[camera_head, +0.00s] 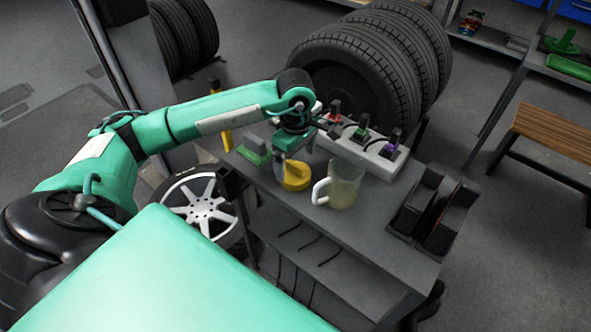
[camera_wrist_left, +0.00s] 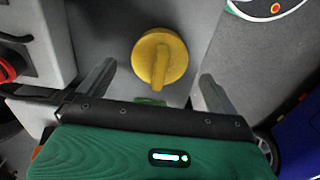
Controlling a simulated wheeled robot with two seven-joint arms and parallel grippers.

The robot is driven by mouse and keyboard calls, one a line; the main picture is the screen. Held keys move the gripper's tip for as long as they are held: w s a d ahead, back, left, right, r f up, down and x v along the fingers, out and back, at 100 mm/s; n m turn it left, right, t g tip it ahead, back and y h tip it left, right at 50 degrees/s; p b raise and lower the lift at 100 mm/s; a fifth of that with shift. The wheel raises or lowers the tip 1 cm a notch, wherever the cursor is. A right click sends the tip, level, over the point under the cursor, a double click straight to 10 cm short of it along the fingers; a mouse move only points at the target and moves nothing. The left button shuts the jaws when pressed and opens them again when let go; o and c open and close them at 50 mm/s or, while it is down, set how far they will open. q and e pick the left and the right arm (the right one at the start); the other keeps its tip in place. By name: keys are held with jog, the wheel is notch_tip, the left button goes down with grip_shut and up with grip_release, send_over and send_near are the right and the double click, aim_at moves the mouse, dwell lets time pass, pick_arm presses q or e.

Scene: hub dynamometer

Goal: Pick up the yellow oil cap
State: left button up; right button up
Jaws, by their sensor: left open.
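The yellow oil cap (camera_head: 295,177) is round with a raised grip bar and lies on the grey bench top (camera_head: 385,235). In the left wrist view the cap (camera_wrist_left: 174,58) sits between my fingertips, slightly ahead of them, with clear space on both sides. My left gripper (camera_head: 287,160) is open and empty, just above and behind the cap, partly covering it in the head view. The left wrist view shows both fingers of the gripper (camera_wrist_left: 157,72) spread apart, not touching the cap. My right gripper is not in view.
A clear mug (camera_head: 343,186) stands close right of the cap. A white block (camera_head: 370,158) with red, green and purple plugs lies behind. A green object (camera_head: 254,152) is to the left. A black holder (camera_head: 432,212) stands at the bench's right end. Tires (camera_head: 375,60) are behind.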

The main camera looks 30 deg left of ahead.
aim_at(295, 164)
pick_arm(q)
jog(key=shift+f, duration=1.6)
jog(key=shift+a, duration=0.1)
jog(key=c, duration=1.2)
jog(key=shift+r, duration=0.15)
